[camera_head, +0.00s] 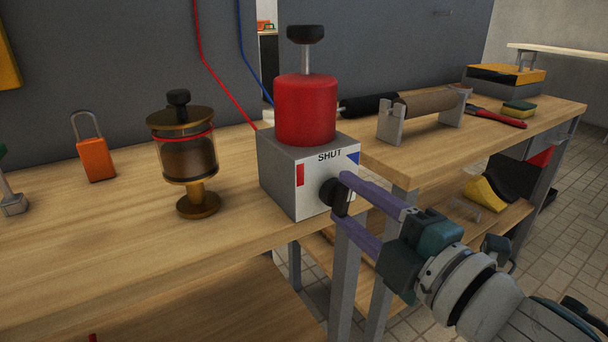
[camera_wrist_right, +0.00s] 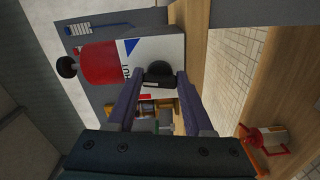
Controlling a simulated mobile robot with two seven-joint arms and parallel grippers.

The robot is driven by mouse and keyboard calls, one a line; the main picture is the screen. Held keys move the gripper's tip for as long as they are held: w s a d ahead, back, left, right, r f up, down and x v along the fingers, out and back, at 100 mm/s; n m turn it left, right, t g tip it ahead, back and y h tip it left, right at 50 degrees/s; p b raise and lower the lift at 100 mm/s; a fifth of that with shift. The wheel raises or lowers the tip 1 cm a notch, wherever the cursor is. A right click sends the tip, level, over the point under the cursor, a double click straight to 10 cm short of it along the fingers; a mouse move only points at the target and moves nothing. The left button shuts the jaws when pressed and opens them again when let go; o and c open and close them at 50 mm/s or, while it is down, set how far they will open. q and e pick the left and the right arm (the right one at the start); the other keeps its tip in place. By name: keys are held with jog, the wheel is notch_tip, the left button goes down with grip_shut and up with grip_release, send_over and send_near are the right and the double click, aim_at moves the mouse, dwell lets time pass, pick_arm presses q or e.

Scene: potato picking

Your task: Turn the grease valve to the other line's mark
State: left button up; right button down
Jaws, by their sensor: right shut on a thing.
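The grease valve block (camera_head: 285,187) is a grey box with a white front, standing at the bench's front edge under a red cylinder (camera_head: 305,110). Its front shows a red mark (camera_head: 300,175) at left, the word SHUT (camera_head: 329,156) at top and a blue mark (camera_head: 353,158) at right. A black knob (camera_head: 328,193) sits on that face. My right gripper (camera_head: 340,197) is shut on the knob, one purple finger above and one below. The knob (camera_wrist_right: 160,72) shows between the fingertips in the right wrist view. The fingers partly hide it, and I cannot tell which mark it points to. My left gripper is out of view.
A glass-and-brass oiler (camera_head: 188,155) and an orange padlock (camera_head: 96,159) stand left of the block. A roller on a stand (camera_head: 425,106) and red-handled pliers (camera_head: 495,118) lie on the bench at right. Red and blue lines run down the wall behind.

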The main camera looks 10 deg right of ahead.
jog(key=m+p, duration=0.1)
jog(key=m, duration=0.4)
jog(key=shift+m+p, duration=0.3)
jog(key=shift+p, duration=0.05)
jog(key=shift+a+m+p, duration=0.1)
jog(key=shift+m+p, duration=0.45)
jog(key=shift+m, duration=1.65)
jog(key=shift+c, duration=1.4)
grip_release()
jog(key=shift+f, duration=0.1)
jog(key=shift+s, duration=0.1)
